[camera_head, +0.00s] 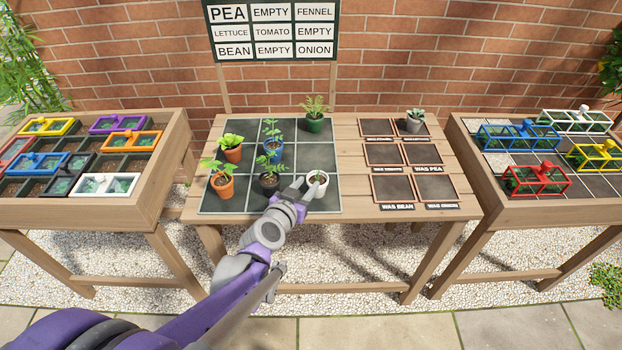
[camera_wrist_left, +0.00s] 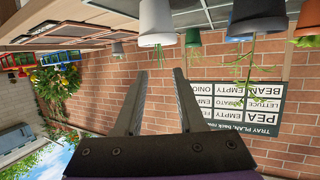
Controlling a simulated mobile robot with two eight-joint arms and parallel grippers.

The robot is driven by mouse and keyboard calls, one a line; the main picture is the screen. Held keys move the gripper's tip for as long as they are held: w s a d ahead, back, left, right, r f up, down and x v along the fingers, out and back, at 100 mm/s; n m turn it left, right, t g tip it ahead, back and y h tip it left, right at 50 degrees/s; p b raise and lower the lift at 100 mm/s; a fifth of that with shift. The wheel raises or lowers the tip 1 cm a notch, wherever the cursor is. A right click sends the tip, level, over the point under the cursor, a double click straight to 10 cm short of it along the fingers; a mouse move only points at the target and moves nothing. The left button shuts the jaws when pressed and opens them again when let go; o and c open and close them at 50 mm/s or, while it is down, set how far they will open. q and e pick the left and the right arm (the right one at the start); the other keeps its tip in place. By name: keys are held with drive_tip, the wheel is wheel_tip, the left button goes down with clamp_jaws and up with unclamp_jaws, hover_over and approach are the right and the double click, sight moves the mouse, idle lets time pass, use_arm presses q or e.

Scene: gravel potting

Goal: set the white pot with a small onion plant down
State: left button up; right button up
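The white pot (camera_head: 317,187) with a small onion plant stands upright in the front right square of the dark grid mat (camera_head: 330,207). My left gripper (camera_head: 303,187) is at its left front side. In the left wrist view, which is upside down, the white pot (camera_wrist_left: 156,22) lies beyond the tips of the two spread fingers (camera_wrist_left: 161,75), with a visible gap. The left gripper is open and empty. A thin green shoot shows at the pot's rim. My right gripper is out of view.
A black pot (camera_head: 268,188), a blue pot (camera_head: 273,147) and two orange pots stand left on the mat. A green pot (camera_head: 315,125) stands at the back. Framed dark squares (camera_head: 386,155) lie right, one holding a grey pot (camera_head: 413,125). A sign (camera_head: 272,32) stands behind.

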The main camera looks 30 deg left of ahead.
use_arm(q)
drive_tip(key=s+d+f+m+g+h, duration=0.25)
drive_tip(key=s+d+g+h, duration=0.2)
drive_tip(key=s+d, duration=0.7)
drive_tip(key=s+d+f+g+y, duration=0.1)
drive_tip(key=s+f+g, duration=0.3)
drive_tip(key=s, duration=0.7)
drive_tip(key=shift+f+n+g+y, duration=0.3)
drive_tip(key=shift+n+g+y, duration=0.2)
drive_tip(key=shift+y, duration=0.25)
